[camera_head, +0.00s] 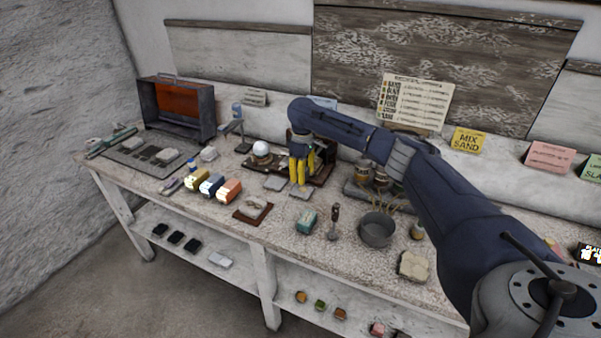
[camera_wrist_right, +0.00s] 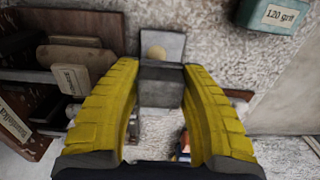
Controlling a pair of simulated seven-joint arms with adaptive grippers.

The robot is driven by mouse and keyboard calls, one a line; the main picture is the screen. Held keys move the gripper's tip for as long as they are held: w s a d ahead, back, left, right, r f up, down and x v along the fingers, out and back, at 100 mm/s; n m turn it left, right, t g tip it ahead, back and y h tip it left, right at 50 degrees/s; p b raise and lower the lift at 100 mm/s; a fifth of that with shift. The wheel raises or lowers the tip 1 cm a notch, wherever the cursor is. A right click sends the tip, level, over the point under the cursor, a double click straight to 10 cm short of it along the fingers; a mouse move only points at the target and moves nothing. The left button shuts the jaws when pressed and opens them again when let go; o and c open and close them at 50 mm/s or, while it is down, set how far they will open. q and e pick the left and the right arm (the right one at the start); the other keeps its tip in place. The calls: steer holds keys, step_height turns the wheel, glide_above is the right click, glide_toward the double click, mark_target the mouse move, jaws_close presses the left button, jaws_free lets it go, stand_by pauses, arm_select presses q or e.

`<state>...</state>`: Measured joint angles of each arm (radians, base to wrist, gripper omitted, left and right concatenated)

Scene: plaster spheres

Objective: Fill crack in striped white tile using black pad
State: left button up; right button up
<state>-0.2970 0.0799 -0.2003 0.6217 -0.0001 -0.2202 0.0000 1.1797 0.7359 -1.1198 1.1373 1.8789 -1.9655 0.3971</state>
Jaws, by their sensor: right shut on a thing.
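My right gripper (camera_head: 300,183), with yellow fingers, points down over the middle of the bench. In the right wrist view its fingers (camera_wrist_right: 161,70) are shut on a small dark grey block (camera_wrist_right: 161,73); I cannot tell surely whether it is the black pad. A light grey plate with a round tan spot (camera_wrist_right: 156,50) lies just beyond the block; I cannot tell whether they touch. In the head view a grey plate (camera_head: 300,193) lies under the fingertips. Several small tiles lie on a grey mat (camera_head: 128,153) at the left; stripes or a crack cannot be made out. My left gripper is not in view.
Coloured boxes (camera_head: 229,190), a brown tray (camera_head: 253,212), a teal grit block (camera_head: 307,221) and a grey bowl (camera_head: 377,231) stand along the front. A white sphere (camera_head: 261,148) is behind left of the gripper. Black pads (camera_head: 176,238) lie on the lower shelf.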

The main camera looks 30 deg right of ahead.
mark_target(302, 191)
steer(key=shift+f, duration=2.3)
steer(key=shift+f, duration=0.55)
stand_by(0.3)
steer(key=shift+r, duration=3.55)
